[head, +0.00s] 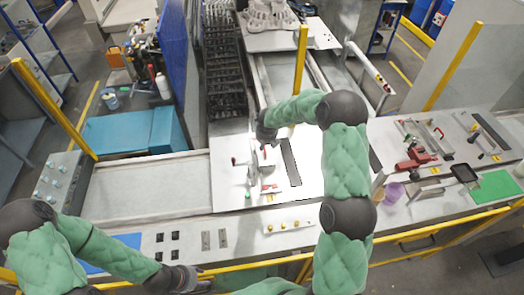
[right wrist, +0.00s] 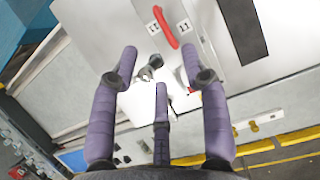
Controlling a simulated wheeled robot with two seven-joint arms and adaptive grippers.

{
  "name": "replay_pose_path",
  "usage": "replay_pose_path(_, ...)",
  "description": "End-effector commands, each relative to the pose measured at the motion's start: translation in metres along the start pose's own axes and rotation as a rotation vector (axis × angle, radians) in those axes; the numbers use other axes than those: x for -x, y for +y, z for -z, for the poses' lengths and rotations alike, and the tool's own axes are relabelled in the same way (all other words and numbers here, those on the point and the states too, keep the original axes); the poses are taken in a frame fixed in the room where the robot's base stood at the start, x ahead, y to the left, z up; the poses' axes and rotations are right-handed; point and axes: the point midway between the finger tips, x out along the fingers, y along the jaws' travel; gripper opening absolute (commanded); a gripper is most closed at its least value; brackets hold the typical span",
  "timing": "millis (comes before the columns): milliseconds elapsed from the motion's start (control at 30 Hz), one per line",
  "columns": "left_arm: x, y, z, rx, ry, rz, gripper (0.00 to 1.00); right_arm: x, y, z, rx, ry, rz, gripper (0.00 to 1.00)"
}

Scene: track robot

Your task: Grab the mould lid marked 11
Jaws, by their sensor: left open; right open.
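In the right wrist view a pale grey metal piece with a red handle (right wrist: 166,27) lies just beyond my fingertips. Two small white labels flank the handle; the right label (right wrist: 185,25) may read 11, but the print is too small to be sure. My right gripper (right wrist: 158,72) is open and empty, its purple fingers spread and apart from the handle. In the head view, my right forearm partly hides the white work surface (head: 222,165) and the red-handled parts there. My left gripper (head: 198,283) is open at the bottom edge, away from these parts.
A dark strip (head: 290,162) lies on the white surface. A yellow post (head: 301,65) stands behind it. Red clamps (head: 416,158), a purple cup (head: 394,192) and a green mat (head: 496,186) are on the right bench. Small black squares (head: 174,236) lie at the front left.

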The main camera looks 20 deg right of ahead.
Motion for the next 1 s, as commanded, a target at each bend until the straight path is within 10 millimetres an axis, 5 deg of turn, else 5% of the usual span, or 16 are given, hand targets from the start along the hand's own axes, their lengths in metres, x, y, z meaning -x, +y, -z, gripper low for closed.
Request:
replay_pose_path(800,-0.012,-0.004,0.001,0.000,0.000,0.000,0.42,-0.091,-0.003,0.001,-0.004,0.002,-0.001,0.46)
replay_pose_path(1000,-0.013,-0.005,0.001,0.000,0.000,0.000,0.42,-0.095,-0.003,0.000,-0.004,0.000,-0.001,0.46)
